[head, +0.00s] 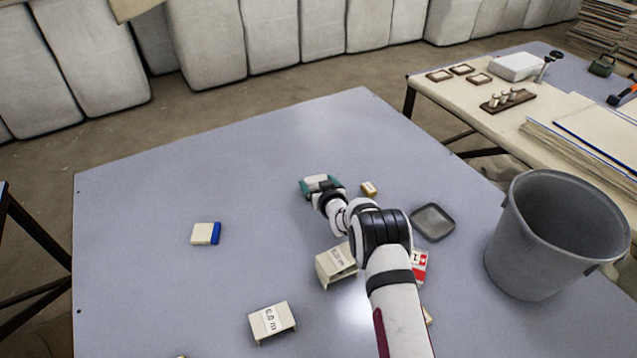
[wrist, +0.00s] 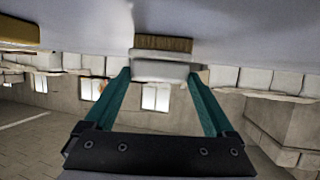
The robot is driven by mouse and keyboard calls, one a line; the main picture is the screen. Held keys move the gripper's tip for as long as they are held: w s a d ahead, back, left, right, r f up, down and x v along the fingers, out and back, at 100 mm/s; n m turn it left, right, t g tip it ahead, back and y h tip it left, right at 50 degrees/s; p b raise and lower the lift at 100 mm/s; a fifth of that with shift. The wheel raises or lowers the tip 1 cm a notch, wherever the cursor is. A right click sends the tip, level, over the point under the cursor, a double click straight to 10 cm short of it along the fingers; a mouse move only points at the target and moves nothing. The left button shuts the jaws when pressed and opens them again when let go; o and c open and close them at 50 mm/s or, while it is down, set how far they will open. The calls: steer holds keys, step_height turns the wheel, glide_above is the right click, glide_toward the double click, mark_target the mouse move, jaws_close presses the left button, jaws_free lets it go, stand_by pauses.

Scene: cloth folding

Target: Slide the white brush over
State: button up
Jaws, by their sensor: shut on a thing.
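The white brush (wrist: 163,72) shows in the wrist view with a white body and brown bristles (wrist: 163,45) at its far side. It sits between the two teal fingers of my gripper (wrist: 160,76), which are shut on it. A pale part of the brush (head: 317,178) shows between the teal fingers there; the rest is hidden. The bristles face the table surface, which appears at the top of the wrist view.
A small yellow-and-white block (head: 369,188) and a dark tray (head: 432,222) lie right of my gripper. A cream block with a blue end (head: 206,233) lies left. Two cream holders (head: 272,322) and a red-and-white box (head: 419,266) are nearer. A grey bin (head: 556,235) stands right.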

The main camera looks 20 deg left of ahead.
steer(key=s+a, duration=1.4)
stand_by(0.5)
steer(key=o, duration=1.1)
steer(key=v, duration=1.5)
steer(key=shift+s+d+r, duration=0.15)
steer(key=shift+s, duration=0.15)
